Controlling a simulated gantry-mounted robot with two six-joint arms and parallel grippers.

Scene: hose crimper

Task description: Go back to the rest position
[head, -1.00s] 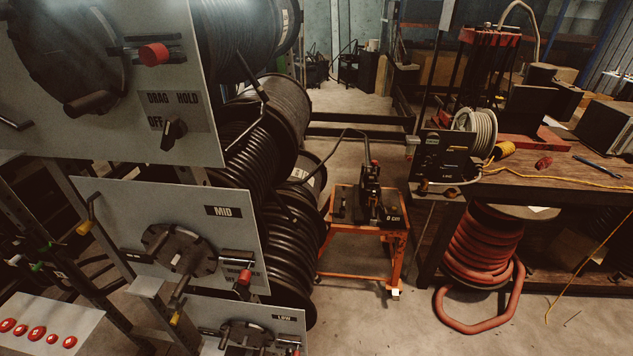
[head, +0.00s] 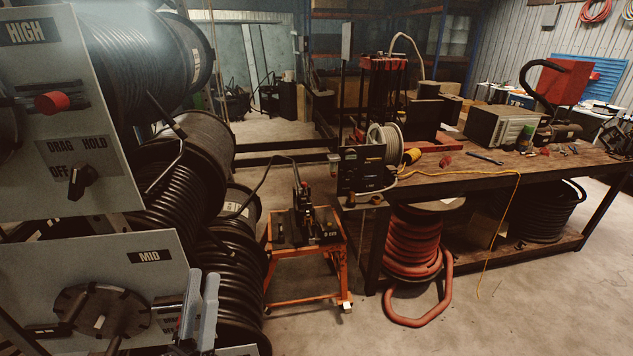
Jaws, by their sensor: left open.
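My left gripper (head: 201,292) shows at the lower left of the head view, as two pale grey fingers pointing up with a gap between them. It is open with nothing visible between the fingers. It stands in front of the right edge of the MID reel panel (head: 160,255); whether it touches the panel or the handle there I cannot tell. My right gripper is out of view.
The HIGH panel (head: 110,150) and black hose reels (head: 185,150) fill the left. An orange cart (head: 305,270) with a small press stands mid-floor. A workbench (head: 480,175) runs right, with a red hose coil (head: 412,240) below. The floor at lower right is clear.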

